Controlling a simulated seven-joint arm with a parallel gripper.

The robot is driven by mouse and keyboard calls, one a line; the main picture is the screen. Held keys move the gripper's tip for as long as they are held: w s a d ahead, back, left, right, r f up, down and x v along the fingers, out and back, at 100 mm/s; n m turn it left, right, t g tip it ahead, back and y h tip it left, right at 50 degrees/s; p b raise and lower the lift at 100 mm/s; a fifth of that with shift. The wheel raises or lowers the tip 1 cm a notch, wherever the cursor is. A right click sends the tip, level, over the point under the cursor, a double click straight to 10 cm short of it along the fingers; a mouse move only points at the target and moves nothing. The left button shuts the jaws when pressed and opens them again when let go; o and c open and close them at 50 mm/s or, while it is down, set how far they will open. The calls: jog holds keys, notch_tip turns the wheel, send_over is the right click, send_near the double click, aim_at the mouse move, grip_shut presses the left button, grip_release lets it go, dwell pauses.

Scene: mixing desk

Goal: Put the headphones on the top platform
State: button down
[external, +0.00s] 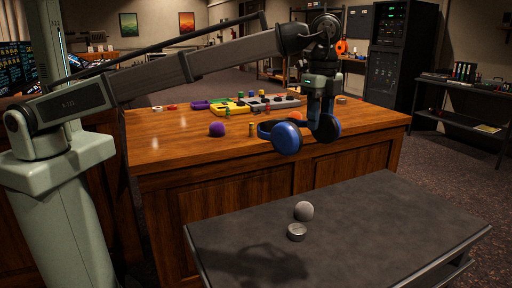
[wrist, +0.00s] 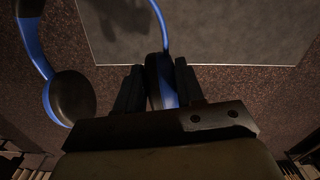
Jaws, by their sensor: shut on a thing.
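The blue headphones (external: 285,137) hang from my gripper (external: 322,108) in the external view, in the air near the front edge of the wooden desk. In the wrist view, my gripper (wrist: 160,92) is shut on one ear cup of the headphones (wrist: 165,80). The other ear cup hangs free at the left, and the band passes out of the top of the picture. A grey platform (external: 400,215) stands in front of the desk, lower than the headphones. It also shows in the wrist view (wrist: 230,40), beyond the gripper.
A grey ball (external: 304,210) and a small metal ring-shaped tin (external: 297,232) are on the grey platform; its right side is clear. The wooden desk (external: 170,140) holds a purple ball (external: 217,129), a yellow block (external: 228,108) and a mixer (external: 280,102). A dark shelf (external: 465,85) stands at the right.

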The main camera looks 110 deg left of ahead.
jog(key=w+d+m, duration=0.1)
jog(key=d+m, duration=0.1)
jog(key=d, duration=0.8)
send_near(304, 277)
jog(key=shift+f, duration=1.85)
jog(key=shift+f, duration=0.15)
jog(key=c, duration=0.7)
grip_release()
notch_tip(304, 277, up, 12)
jog(key=shift+o, duration=0.3)
